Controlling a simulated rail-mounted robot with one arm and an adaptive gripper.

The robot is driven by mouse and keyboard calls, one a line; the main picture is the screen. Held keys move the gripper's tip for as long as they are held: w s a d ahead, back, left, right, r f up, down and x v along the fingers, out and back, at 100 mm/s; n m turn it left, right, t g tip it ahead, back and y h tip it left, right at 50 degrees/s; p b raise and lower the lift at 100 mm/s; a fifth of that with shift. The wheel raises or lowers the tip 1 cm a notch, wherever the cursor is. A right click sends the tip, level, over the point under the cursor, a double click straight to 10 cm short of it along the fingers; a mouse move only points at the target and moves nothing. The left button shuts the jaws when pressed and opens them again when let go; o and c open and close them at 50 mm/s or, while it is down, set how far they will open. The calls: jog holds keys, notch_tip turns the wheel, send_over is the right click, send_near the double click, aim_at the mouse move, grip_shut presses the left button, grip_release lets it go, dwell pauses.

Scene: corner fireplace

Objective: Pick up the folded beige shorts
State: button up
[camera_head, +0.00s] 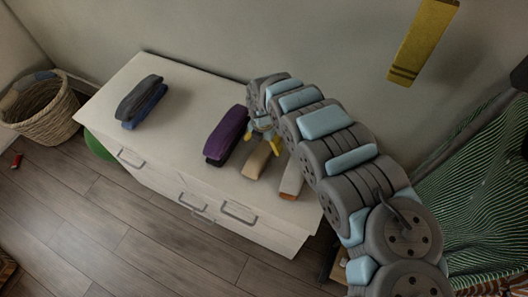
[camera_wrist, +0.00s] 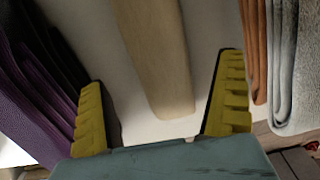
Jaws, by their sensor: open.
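The folded beige shorts (camera_head: 257,161) lie as a narrow strip on the top of a white dresser, near its front edge. In the wrist view the beige shorts (camera_wrist: 155,55) show between my yellow-padded fingers. My gripper (camera_head: 262,131) is at the far end of the strip, pointing down, open and empty. In the wrist view my gripper (camera_wrist: 163,78) has a finger on each side of the beige cloth, with white surface visible beside it. I cannot tell how high the fingertips are above the dresser top.
The white dresser (camera_head: 190,120) also holds a purple and black folded stack (camera_head: 228,134) close left, a grey-white and orange stack (camera_head: 291,180) close right, and a grey and blue stack (camera_head: 142,101) farther left. A wicker basket (camera_head: 45,118) stands on the floor. Striped green fabric (camera_head: 475,175) is at right.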

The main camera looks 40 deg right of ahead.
aim_at(264, 149)
jog(key=shift+d+f+b, duration=0.15)
jog(key=shift+f+b, duration=0.45)
jog(key=shift+f, duration=1.95)
jog(key=c, duration=1.3)
